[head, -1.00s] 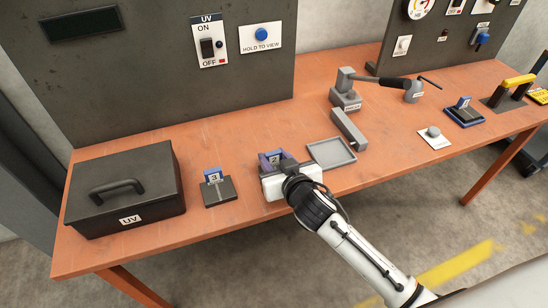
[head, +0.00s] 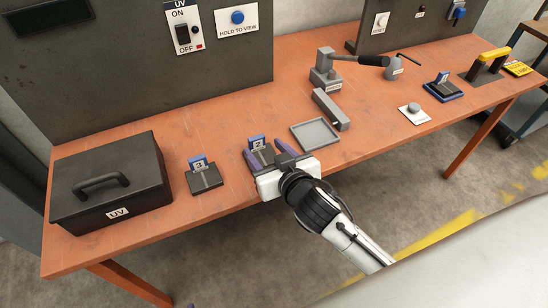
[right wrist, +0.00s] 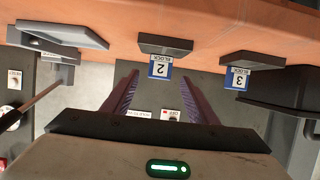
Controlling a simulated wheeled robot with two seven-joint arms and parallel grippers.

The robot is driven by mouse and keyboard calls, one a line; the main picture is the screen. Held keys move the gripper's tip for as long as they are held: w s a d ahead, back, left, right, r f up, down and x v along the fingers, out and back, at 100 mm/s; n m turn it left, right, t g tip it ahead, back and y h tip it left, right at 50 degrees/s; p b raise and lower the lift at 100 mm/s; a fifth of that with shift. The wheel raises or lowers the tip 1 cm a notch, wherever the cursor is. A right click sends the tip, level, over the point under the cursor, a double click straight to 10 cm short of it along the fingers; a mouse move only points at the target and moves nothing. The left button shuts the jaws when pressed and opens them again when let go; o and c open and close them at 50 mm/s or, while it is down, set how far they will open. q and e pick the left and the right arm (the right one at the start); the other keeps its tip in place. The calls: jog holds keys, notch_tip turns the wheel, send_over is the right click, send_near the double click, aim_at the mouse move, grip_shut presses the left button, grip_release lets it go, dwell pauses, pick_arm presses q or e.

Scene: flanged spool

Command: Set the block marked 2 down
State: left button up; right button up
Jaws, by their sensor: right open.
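The block marked 2 (head: 257,144) is blue with a white label. It stands upright on a dark base (head: 265,158) on the orange table, and shows upside down in the right wrist view (right wrist: 159,67). My right gripper (head: 268,152) is open, its purple fingers apart on either side of the block in the head view. In the right wrist view the gap between the fingers (right wrist: 160,80) is empty, with the block beyond the tips. Of my left gripper, at most a purple sliver shows at the head view's bottom edge.
A block marked 3 (head: 198,163) on its own dark base stands to the left, beside the black UV box (head: 110,185). A shallow grey tray (head: 315,135) is just right of my gripper. A lever fixture (head: 325,75) and another blue block (head: 442,78) stand farther right.

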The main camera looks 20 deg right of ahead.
jog(key=v, duration=0.6)
dwell(0.3)
jog(key=s+d+f+g, duration=0.2)
jog(key=s+f+g, duration=0.1)
jog(key=s, duration=0.4)
jog(key=s+d+f+n+g, duration=0.1)
jog(key=s+d+f+g, duration=0.2)
jog(key=s, duration=0.4)
jog(key=s+f+g, duration=0.2)
jog(key=s+g, duration=0.2)
jog(key=s, duration=0.3)
jog(key=w+a+f+t+y, duration=0.1)
jog(key=w+a+f+t, duration=0.1)
jog(key=f, duration=0.4)
jog(key=w+a+f+t+y, duration=0.1)
jog(key=w+a+f+t, duration=0.1)
jog(key=f, duration=0.4)
jog(key=shift+a+f+n+t, duration=0.3)
jog(key=shift+a+f, duration=0.05)
